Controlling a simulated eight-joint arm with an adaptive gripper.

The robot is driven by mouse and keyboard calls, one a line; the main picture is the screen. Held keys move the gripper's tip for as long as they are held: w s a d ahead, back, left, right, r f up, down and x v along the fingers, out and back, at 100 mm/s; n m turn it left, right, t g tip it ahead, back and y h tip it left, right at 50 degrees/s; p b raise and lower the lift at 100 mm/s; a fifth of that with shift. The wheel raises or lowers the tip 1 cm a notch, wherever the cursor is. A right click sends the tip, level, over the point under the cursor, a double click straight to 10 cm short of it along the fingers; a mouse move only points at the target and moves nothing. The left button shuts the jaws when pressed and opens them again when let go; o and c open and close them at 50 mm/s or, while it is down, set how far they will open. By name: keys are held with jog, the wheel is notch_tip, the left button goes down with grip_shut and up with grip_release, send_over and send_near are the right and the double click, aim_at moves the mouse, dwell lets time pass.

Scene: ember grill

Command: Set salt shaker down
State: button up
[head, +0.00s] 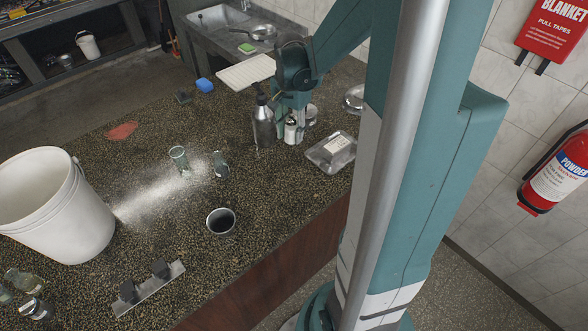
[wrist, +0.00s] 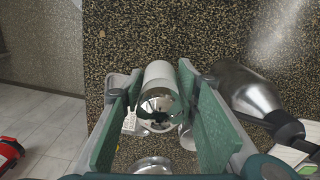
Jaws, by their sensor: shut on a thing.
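The salt shaker (head: 290,131), pale with a shiny metal top, is at the far end of the speckled counter (head: 262,190). My gripper (head: 291,109) is above it and around its upper part. In the wrist view the shaker (wrist: 158,82) stands between the two green finger pads of my gripper (wrist: 160,78), which is shut on it. The shaker looks upright. Its base is low, at or close to the counter top; I cannot tell whether it touches.
A dark metal spray bottle (head: 263,127) stands close on the left. A metal tray (head: 331,151) with a label lies to the right, and a small metal cup (head: 311,114) is close behind. White powder (head: 165,193), glasses and a white bucket (head: 52,205) are nearer the camera.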

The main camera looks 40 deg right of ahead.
aim_at(294, 140)
jog(key=f, duration=0.2)
jog(key=d+f, duration=0.1)
jog(key=f, duration=0.1)
jog(key=shift+s, duration=0.25)
jog(key=shift+a+f, duration=0.1)
jog(key=shift+f, duration=0.4)
jog(key=shift+f, duration=0.15)
jog(key=shift+f, duration=2.8)
jog(key=shift+f, duration=2.05)
jog(key=shift+f, duration=0.15)
jog(key=o, duration=1)
